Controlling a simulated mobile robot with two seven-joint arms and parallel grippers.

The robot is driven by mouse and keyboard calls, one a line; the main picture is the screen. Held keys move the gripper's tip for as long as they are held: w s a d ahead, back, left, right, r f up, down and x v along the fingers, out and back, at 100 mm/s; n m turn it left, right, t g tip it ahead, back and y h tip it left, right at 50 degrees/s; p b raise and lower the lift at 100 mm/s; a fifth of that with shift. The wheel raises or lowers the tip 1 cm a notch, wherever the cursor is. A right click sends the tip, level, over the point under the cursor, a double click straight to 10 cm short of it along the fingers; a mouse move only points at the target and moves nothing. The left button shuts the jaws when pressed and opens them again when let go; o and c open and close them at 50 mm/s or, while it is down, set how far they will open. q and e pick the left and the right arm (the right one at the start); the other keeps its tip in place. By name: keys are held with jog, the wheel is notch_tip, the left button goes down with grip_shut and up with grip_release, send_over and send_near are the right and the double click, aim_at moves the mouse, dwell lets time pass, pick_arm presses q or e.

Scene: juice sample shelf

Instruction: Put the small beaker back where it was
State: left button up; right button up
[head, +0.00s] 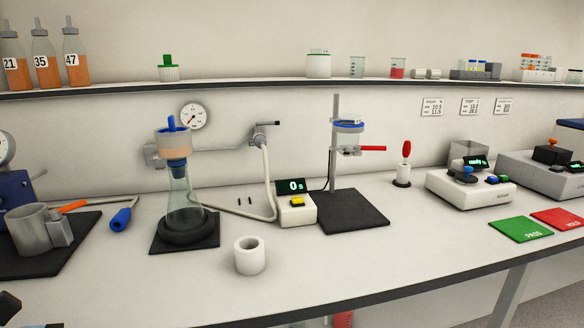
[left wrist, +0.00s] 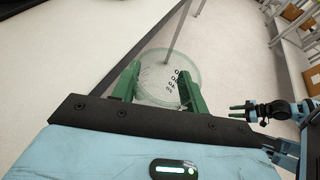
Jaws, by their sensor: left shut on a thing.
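In the left wrist view, my left gripper (left wrist: 161,88) has its green fingers on either side of a clear beaker (left wrist: 155,76) with dark printed marks, and is shut on it. The beaker appears empty and is held away from any surface that I can make out. My right gripper (left wrist: 240,111) shows at the right of that view, its thin green fingers a little apart with nothing between them. Neither gripper is clear in the head view. On the shelf (head: 280,84) in the head view stand a clear beaker (head: 357,67) and a beaker with red liquid (head: 397,68).
The shelf has bare stretches between the green-capped item (head: 168,68) and the white jar (head: 318,65). Orange bottles (head: 41,60) stand at its left end. Below are a filter flask (head: 179,190), a ring stand (head: 336,150), a white cup (head: 250,256) and scales (head: 469,191).

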pick_arm(q)
jog(key=shift+s+d+f, duration=0.55)
jog(key=shift+s+f, duration=0.25)
jog(key=shift+f, duration=0.1)
jog(key=shift+r, duration=0.25)
jog(key=shift+s+d+r+m, duration=0.15)
jog(key=shift+s+r+m, duration=0.25)
jog(key=shift+s+r, duration=0.15)
pick_arm(e)
jog(key=shift+s+d, duration=0.15)
jog(key=shift+s, duration=0.05)
pick_arm(q)
jog(key=shift+s+g+h, duration=0.15)
jog(key=shift+g+h, duration=0.15)
pick_arm(e)
jog(key=shift+s, duration=0.1)
pick_arm(q)
jog(key=shift+s, duration=0.15)
jog(key=shift+s+m, duration=0.2)
jog(key=shift+m, duration=0.1)
pick_arm(e)
jog(key=shift+w, duration=0.25)
